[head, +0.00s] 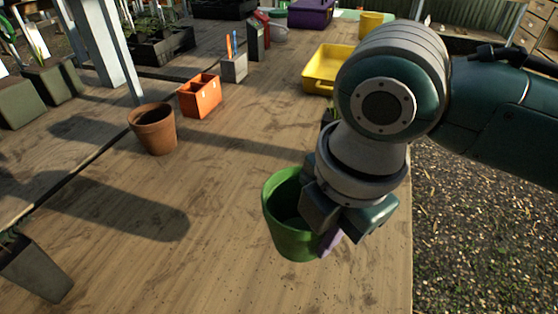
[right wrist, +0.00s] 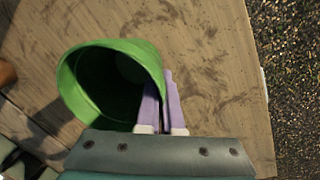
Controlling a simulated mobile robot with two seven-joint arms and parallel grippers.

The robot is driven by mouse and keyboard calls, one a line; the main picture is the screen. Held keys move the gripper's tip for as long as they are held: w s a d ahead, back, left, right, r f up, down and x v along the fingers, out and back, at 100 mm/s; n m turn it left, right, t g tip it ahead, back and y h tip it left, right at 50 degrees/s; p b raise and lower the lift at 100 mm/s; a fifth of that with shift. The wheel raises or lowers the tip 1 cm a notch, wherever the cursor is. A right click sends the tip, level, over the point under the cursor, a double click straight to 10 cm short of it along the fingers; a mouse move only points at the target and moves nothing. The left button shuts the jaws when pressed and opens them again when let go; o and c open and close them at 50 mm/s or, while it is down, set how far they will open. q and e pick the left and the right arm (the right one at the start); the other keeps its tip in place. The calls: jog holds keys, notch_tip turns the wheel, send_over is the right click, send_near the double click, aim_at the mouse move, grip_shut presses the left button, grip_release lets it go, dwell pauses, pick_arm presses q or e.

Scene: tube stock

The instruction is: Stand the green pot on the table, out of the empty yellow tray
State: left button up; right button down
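The green pot (head: 288,225) is near the right edge of the wooden table (head: 230,270), its mouth up and slightly tilted. My right gripper (head: 332,238) is at the pot's right side. In the right wrist view, its two purple fingers (right wrist: 161,105) are close together at the wall of the green pot (right wrist: 85,95), one inside and one outside, pinching it. I cannot tell whether the pot's base touches the table. The yellow tray (head: 309,76) stands farther back and looks empty; my arm hides its right part. My left gripper is not in view.
A terracotta pot (head: 153,130) and an orange container (head: 200,98) stand left of the middle. A grey holder with pens (head: 234,70) is behind them. A dark planter (head: 35,272) is at the front left. The table is bare left of and in front of the green pot.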

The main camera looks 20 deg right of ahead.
jog(key=shift+f+b, duration=0.7)
jog(key=shift+f, duration=2.5)
jog(key=shift+f, duration=0.1)
jog(key=c, duration=1.1)
grip_release()
